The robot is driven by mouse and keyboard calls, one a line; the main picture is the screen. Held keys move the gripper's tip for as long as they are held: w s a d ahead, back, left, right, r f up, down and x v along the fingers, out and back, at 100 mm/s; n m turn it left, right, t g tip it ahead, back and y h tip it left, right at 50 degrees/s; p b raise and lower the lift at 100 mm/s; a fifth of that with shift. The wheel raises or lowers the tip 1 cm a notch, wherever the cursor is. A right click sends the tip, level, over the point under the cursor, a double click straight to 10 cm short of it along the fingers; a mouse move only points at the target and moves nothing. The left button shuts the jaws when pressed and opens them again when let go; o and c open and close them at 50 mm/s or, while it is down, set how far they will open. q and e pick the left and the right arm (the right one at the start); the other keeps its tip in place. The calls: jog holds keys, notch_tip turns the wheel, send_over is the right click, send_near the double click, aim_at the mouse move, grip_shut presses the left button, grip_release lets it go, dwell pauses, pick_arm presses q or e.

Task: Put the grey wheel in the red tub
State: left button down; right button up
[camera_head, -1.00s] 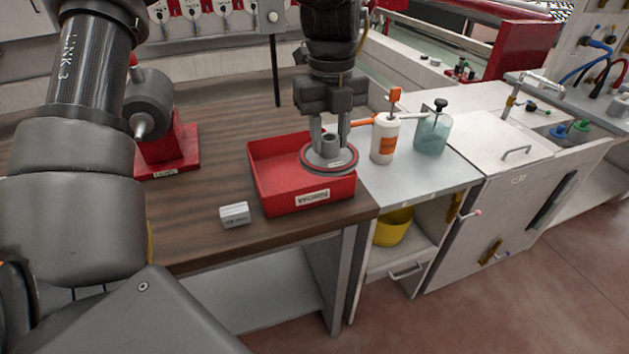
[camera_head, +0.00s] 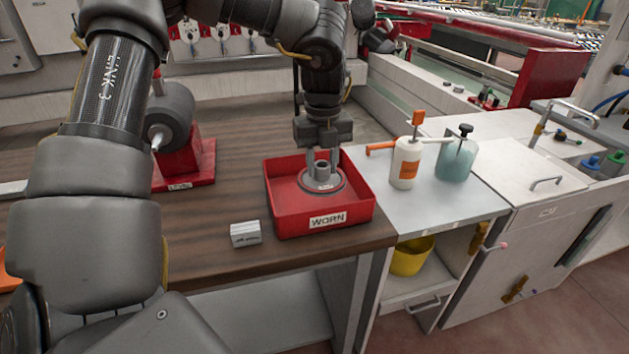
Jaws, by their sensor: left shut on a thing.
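The red tub (camera_head: 291,218), labelled WORN, sits on the brown wooden bench near its right end. The grey wheel (camera_head: 333,184), a flat disc with a raised hub and a reddish rim, is inside the tub's walls, lying about level. My left gripper (camera_head: 322,166) comes down from above and is shut on the wheel's hub. I cannot tell whether the wheel touches the tub floor. My right gripper is not in view.
A small grey block (camera_head: 245,234) lies left of the tub. A red-based grinder (camera_head: 183,165) stands behind it. A white bottle (camera_head: 405,163) and a teal jar (camera_head: 456,158) stand on the grey counter to the right. Bare bench lies left of the block.

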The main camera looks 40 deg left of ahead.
aim_at(317, 168)
pick_arm(q)
jog(key=a+f, duration=0.1)
jog(key=w+a+f, duration=0.1)
jog(key=f, duration=0.1)
jog(key=shift+a, duration=0.1)
jog(key=shift+a+f+p, duration=0.35)
jog(key=shift+a+f, duration=0.1)
jog(key=shift+f, duration=0.05)
notch_tip(317, 168, down, 3)
jog(key=shift+w+f, duration=0.1)
jog(key=shift+w, duration=0.05)
jog(key=shift+f, duration=0.1)
jog(key=c, duration=1)
grip_release()
